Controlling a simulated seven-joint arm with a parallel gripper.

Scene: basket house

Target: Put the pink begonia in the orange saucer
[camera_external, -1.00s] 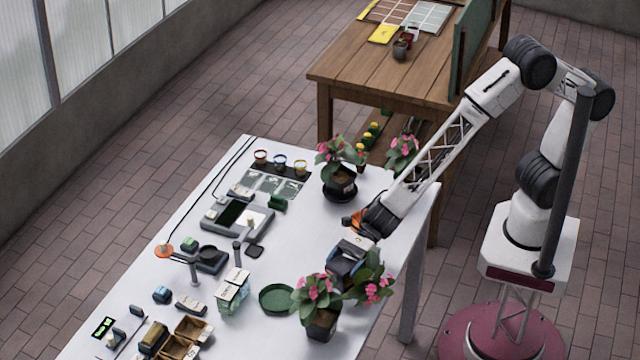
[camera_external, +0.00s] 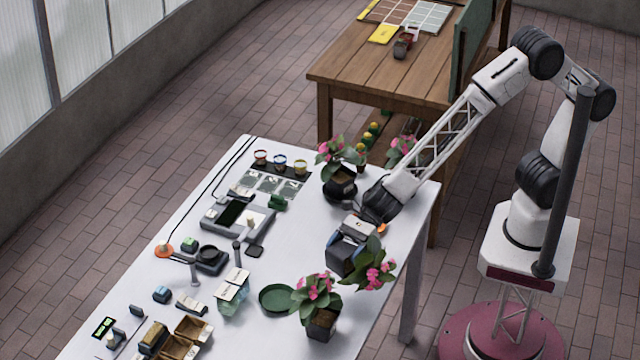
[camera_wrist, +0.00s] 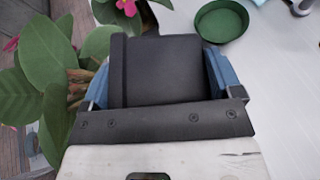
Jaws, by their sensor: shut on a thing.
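My gripper (camera_external: 343,262) is over the right side of the white table, its blue-sided jaws shut on the pink begonia (camera_external: 371,274). The plant's leaves and pink flowers stick out to the right of the jaws. A second pink-flowered plant (camera_external: 318,300) stands in a dark pot just in front. A third (camera_external: 338,160) stands behind my wrist. I cannot clearly make out an orange saucer.
A green saucer (camera_external: 277,298) lies left of the front plant; it also shows in the wrist view (camera_wrist: 224,20). A scale-like device (camera_external: 237,217) and small boxes crowd the left and front.

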